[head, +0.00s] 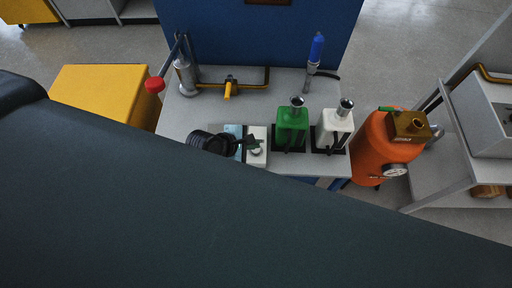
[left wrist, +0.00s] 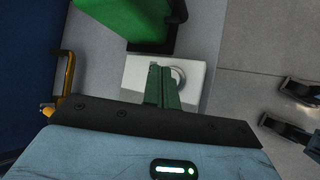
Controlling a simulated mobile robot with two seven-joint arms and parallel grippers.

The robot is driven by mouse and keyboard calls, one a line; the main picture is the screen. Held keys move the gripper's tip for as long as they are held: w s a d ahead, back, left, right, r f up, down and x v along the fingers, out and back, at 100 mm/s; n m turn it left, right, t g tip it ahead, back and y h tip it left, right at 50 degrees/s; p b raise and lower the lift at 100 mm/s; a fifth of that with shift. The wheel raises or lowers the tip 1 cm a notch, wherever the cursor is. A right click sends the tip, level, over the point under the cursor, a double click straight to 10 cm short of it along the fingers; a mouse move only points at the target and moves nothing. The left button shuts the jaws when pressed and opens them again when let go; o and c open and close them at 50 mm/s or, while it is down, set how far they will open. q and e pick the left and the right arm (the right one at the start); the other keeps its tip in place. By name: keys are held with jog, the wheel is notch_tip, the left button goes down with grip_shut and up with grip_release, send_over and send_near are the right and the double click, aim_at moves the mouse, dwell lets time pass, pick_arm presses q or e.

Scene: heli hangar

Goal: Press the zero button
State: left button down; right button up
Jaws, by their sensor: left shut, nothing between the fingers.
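A small white box (head: 262,133) lies on the light grey table in the head view. A round pale button (head: 256,151) is on its top; no label is readable, so I cannot confirm that it is the zero button. My left gripper (head: 252,142) is shut and empty, its fingertips over the box beside the button. In the left wrist view, the green fingers (left wrist: 163,84) cover part of the white box (left wrist: 139,69) and overlap the left side of the round button (left wrist: 179,76). Whether they touch it I cannot tell. My right gripper does not show.
A green canister (head: 292,130) and a white canister (head: 335,131) stand right of the box on the table (head: 200,110). An orange tank (head: 372,155) is further right. A yellow pipe (head: 246,86) runs behind. A large dark shape hides the lower head view.

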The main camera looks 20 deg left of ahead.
pick_arm(q)
jog(key=shift+f, duration=0.2)
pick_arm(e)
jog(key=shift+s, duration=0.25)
pick_arm(q)
jog(key=shift+f, duration=0.2)
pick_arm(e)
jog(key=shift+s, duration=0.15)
pick_arm(q)
jog(key=shift+f, duration=0.15)
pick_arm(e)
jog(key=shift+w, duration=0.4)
